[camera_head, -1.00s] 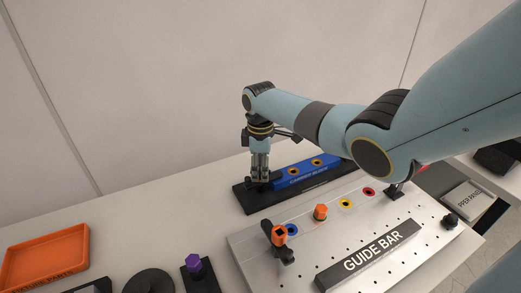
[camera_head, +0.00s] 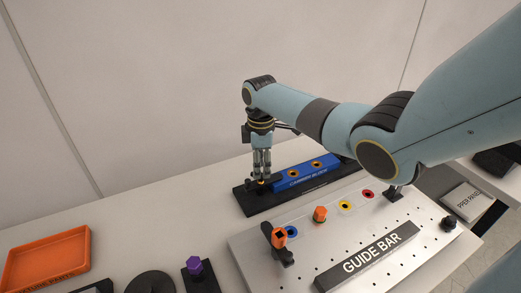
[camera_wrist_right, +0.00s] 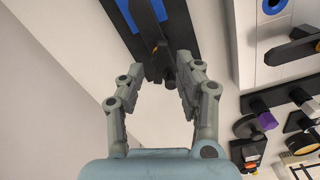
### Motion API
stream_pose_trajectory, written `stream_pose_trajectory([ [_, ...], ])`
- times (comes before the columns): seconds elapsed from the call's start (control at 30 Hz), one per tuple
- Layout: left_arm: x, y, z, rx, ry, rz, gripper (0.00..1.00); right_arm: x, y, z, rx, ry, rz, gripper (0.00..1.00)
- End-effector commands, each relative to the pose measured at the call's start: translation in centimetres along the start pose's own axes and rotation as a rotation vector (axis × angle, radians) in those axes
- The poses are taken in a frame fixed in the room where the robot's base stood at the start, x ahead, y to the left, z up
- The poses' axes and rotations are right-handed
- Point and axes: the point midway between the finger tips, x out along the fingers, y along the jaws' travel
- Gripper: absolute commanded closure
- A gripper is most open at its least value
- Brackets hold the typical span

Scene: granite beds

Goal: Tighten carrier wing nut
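The blue carrier block (camera_head: 305,173) lies on a black base (camera_head: 262,205) at the back of the bench. At the base's left end is a dark wing-nut-like part (camera_head: 278,181), partly hidden by my right gripper. My right gripper (camera_head: 262,179) points down over this end. In the right wrist view, my right gripper (camera_wrist_right: 160,72) has its fingers apart, with the dark wing nut (camera_wrist_right: 168,72) between or just beyond the tips. A gap shows beside the fingers; I cannot tell whether they touch it. My left gripper is not in view.
A grey plate (camera_head: 300,240) with a GUIDE BAR (camera_head: 367,255), an orange knob (camera_head: 320,213) and an orange-topped clamp (camera_head: 279,238) lies in front. An orange tray (camera_head: 48,262) stands at left. A purple-topped part (camera_head: 194,265) is nearby. The bench left of the base is clear.

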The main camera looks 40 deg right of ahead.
Motion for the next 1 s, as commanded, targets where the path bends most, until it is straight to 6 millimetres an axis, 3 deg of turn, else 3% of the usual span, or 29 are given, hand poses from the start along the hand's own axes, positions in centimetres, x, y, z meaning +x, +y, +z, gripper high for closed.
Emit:
stream_pose_trajectory([
  [0.27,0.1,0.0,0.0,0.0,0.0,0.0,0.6,0.1,0.0,0.0,0.001,0.0,0.0,0.65],
  [0.7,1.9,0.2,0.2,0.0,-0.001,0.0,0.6,2.5,0.0,0.0,0.002,0.0,0.001,0.65],
  [1.0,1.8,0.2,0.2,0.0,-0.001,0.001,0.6,2.5,0.0,0.0,0.002,0.0,0.001,0.68],
])
